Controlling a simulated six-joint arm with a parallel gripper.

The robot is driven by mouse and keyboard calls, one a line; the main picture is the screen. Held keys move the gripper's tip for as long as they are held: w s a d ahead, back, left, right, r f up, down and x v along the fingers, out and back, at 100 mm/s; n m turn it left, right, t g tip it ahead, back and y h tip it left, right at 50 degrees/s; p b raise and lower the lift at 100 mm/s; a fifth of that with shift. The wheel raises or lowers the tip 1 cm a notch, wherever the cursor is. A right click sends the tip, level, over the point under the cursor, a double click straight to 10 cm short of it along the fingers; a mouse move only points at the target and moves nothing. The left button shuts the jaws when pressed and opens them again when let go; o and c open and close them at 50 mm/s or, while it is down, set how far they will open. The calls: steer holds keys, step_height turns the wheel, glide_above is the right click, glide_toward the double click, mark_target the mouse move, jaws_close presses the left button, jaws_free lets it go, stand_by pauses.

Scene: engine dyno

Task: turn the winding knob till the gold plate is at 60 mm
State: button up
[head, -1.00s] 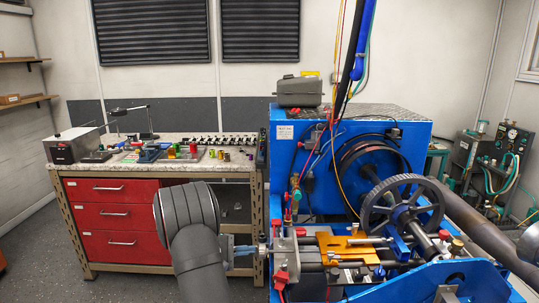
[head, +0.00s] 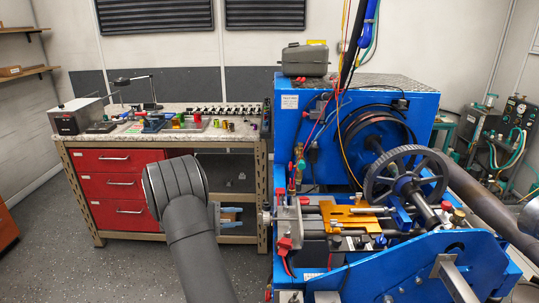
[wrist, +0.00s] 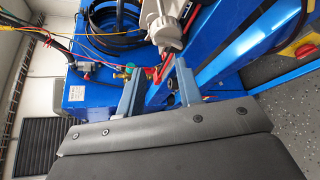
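The gold plate (head: 350,219) lies flat on the rails of the blue machine, left of the dark handwheel, in the head view. A small metal knob (head: 265,216) sticks out at the left end of the rail assembly; I take it for the winding knob. My gripper (head: 242,216) is just left of it, pointing right, with a gap between its fingertips and the knob. In the wrist view the two grey-blue fingers of my gripper (wrist: 157,83) stand apart with nothing held between them. I cannot read the plate's position in mm.
The dark handwheel (head: 405,188) stands over the rails on the right. A red clamp-like part (head: 284,244) sits near the knob. A pale grey rounded part (wrist: 166,28) lies beyond the fingers in the wrist view. The workbench (head: 165,146) stands behind left; floor in front is clear.

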steer(key=o, duration=0.7)
steer(key=f+y, duration=0.1)
steer(key=f, duration=0.1)
steer(key=s+a+f+y, duration=0.1)
steer(key=f, duration=0.1)
steer(key=f+y, duration=0.1)
steer(key=f, duration=0.1)
steer(key=shift+s+a+f+m+g, duration=0.2)
steer(key=shift+s+f+m+g, duration=0.1)
steer(key=shift+s+f+g, duration=0.1)
steer(key=shift+c, duration=0.2)
steer(key=s+a+f+m+y, duration=0.4)
steer(key=a+f+m+y, duration=0.1)
steer(key=a+f+y, duration=0.25)
steer(key=s+a+f+m+y, duration=0.4)
steer(key=a+f+m+y, duration=0.2)
steer(key=a, duration=0.2)
step_height(320, 180, up, 3)
steer(key=w+m+t+y, duration=0.2)
steer(key=m+t, duration=0.1)
steer(key=m, duration=0.3)
steer(key=m+t+h, duration=0.9)
steer(key=m+h, duration=0.3)
steer(key=m, duration=0.4)
glide_toward(259, 220)
steer(key=x, duration=1.2)
steer(key=shift+w+d, duration=0.1)
steer(key=shift+w, duration=0.05)
